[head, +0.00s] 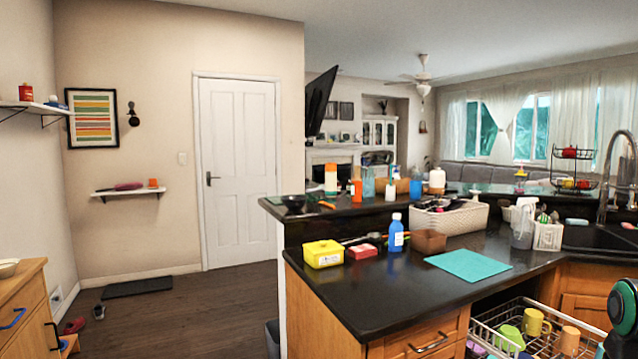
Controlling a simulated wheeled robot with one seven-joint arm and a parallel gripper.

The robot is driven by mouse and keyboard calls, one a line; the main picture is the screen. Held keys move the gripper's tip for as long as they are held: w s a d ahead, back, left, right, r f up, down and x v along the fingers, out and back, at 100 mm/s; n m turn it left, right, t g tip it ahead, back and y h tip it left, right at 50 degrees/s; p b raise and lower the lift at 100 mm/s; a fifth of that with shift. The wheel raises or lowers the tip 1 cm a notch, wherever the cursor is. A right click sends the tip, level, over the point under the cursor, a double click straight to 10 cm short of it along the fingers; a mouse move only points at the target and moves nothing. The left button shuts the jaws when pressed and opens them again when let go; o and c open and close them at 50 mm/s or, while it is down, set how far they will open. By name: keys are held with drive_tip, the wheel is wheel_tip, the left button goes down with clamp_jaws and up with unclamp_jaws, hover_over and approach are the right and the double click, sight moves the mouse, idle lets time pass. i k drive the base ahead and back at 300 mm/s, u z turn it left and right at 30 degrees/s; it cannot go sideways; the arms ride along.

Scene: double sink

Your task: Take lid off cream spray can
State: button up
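I cannot tell for sure which container is the cream spray can. On the raised back counter stand several bottle-like containers: a white one with an orange band (331,179), a small orange one (357,187), and a cream-white bottle (437,181) further right. They are too small to make out a lid. A blue bottle with a white label (396,233) stands upright on the lower counter. Part of my arm shows at the lower right edge, but my gripper is not in view and nothing is seen touching these containers.
The dark counter (380,295) has free room in front. On it are a yellow box (323,253), a brown box (429,241), a teal mat (468,264) and a white basket (448,219). A pulled-out dish rack (487,335) sits below. The floor (190,310) at left is open.

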sight(329, 166)
drive_tip(key=u, duration=0.75)
drive_tip(key=i, duration=5.25)
